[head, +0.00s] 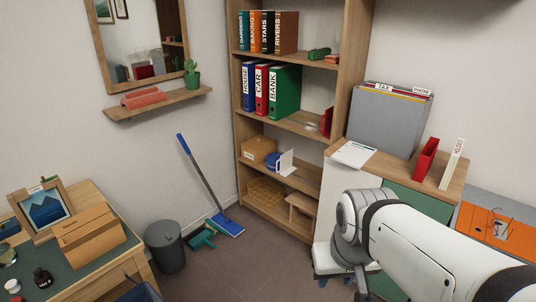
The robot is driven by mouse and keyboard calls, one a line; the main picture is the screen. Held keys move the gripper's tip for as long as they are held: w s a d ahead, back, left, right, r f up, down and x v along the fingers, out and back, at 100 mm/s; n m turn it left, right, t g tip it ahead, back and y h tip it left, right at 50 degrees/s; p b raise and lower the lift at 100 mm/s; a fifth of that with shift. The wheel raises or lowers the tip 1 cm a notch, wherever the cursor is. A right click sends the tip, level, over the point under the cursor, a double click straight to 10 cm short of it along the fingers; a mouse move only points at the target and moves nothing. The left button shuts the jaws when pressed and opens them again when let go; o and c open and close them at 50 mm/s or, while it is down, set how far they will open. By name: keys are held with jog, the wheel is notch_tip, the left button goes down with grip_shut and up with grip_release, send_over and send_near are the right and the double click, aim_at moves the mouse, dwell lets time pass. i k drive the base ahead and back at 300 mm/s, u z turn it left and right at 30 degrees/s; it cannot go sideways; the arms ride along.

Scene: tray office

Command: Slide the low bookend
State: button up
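Several bookend-like pieces are in view, and I cannot tell for sure which is the low bookend. A white upright piece (286,162) stands on the lower shelf of the wooden bookcase (240,120), beside a round blue thing (272,161). A red bookend (326,121) stands at the right end of the middle shelf, to the right of the green BANK binder (284,92). Another red upright piece (426,159) stands on the cabinet top (394,168), left of a white labelled binder (452,164). My gripper is out of view; only my white arm shows at the lower right.
The lower shelf also holds a cardboard box (258,149); a wire basket (265,191) and a wooden stool-like piece (301,209) are below.

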aim_at(286, 168)
jog(key=u, duration=0.25)
jog(key=i, duration=2.6)
jog(key=u, duration=0.05)
